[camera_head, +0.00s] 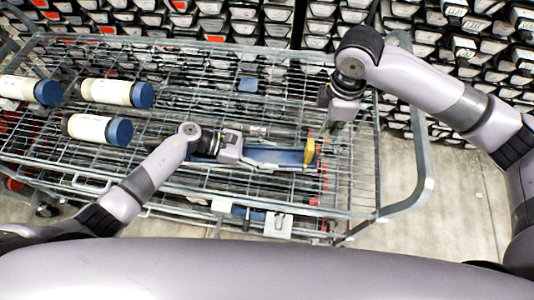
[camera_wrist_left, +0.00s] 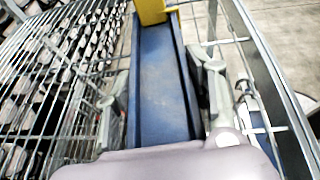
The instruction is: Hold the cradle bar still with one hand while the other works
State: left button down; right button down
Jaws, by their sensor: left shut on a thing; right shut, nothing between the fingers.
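The cradle bar (camera_head: 285,156) is a blue trough lying on the wire cart, with an upright yellow piece (camera_head: 310,153) at its right end. In the left wrist view the blue trough (camera_wrist_left: 162,85) runs away from me to the yellow piece (camera_wrist_left: 151,12). My left gripper (camera_head: 248,154) is shut on the bar, with one finger on each side of it in the wrist view (camera_wrist_left: 162,105). My right gripper (camera_head: 331,122) is shut and empty, pointing down above and right of the yellow piece. Three white tubes with blue caps (camera_head: 117,93) lie at the cart's left.
The wire cart (camera_head: 200,47) has raised metal rails and a curved handle (camera_head: 424,180) at its right. Shelves packed with dark, pale-fronted boxes (camera_head: 470,45) stand behind it. Bare concrete floor (camera_head: 460,200) shows at the right.

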pick_arm(q)
jog(key=shift+a+f, duration=0.15)
pick_arm(e)
jog(key=shift+f, duration=4.4)
pick_arm(q)
jog(key=shift+s, duration=0.1)
pick_arm(e)
jog(key=shift+s+a, duration=0.1)
jog(key=shift+a, duration=2.75)
jog(key=shift+d, duration=0.75)
notch_tip(320, 180, up, 7)
